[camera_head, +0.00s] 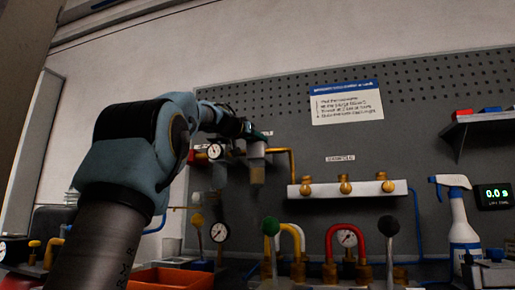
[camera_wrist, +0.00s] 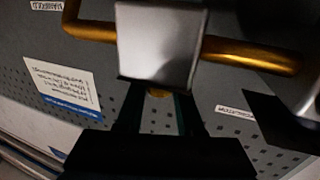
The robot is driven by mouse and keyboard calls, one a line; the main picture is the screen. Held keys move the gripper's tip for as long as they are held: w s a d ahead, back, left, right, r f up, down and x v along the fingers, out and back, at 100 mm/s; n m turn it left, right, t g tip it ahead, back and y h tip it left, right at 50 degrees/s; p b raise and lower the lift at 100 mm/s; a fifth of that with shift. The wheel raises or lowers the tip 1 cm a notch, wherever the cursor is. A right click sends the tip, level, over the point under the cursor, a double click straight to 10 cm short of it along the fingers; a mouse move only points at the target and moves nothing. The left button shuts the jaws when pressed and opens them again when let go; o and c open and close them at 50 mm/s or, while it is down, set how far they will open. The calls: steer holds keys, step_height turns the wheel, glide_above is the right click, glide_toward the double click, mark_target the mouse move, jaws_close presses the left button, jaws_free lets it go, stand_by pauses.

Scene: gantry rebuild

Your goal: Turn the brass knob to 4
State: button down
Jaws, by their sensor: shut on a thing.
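In the wrist view, my gripper (camera_wrist: 158,105) has its two dark fingers close together below a grey metal block. A small patch of the brass knob (camera_wrist: 158,94) shows between the fingertips, and my gripper is shut on it. The rest of the knob is hidden by the fingers and block. No numbers or pointer can be read on it. In the head view, my arm reaches to the regulator (camera_head: 256,165) on the grey pegboard. My gripper (camera_head: 246,130) is small and dark there, at the regulator's top, and the knob cannot be made out.
A brass pipe (camera_wrist: 255,55) runs beside the block. A white manifold (camera_head: 325,190) with three brass valves is right of the regulator. Gauges, red and white hoses, and a spray bottle (camera_head: 459,220) stand lower. An orange bin (camera_head: 172,278) is at the front.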

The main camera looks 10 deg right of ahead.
steer(key=shift+w+m+g+h, duration=0.1)
steer(key=shift+m+g+h, duration=0.9)
steer(key=shift+g, duration=0.2)
steer(key=shift+r+m+g+h+p, duration=0.1)
steer(key=shift+m+g+h+p, duration=0.3)
steer(key=shift+m+g+h, duration=0.5)
steer(key=shift+g, duration=0.5)
steer(key=c, duration=0.5)
jaws_free()
steer(key=b+v, duration=0.3)
steer(key=v, duration=0.7)
steer(key=shift+s+a+b, duration=0.3)
steer(key=shift+b, duration=0.05)
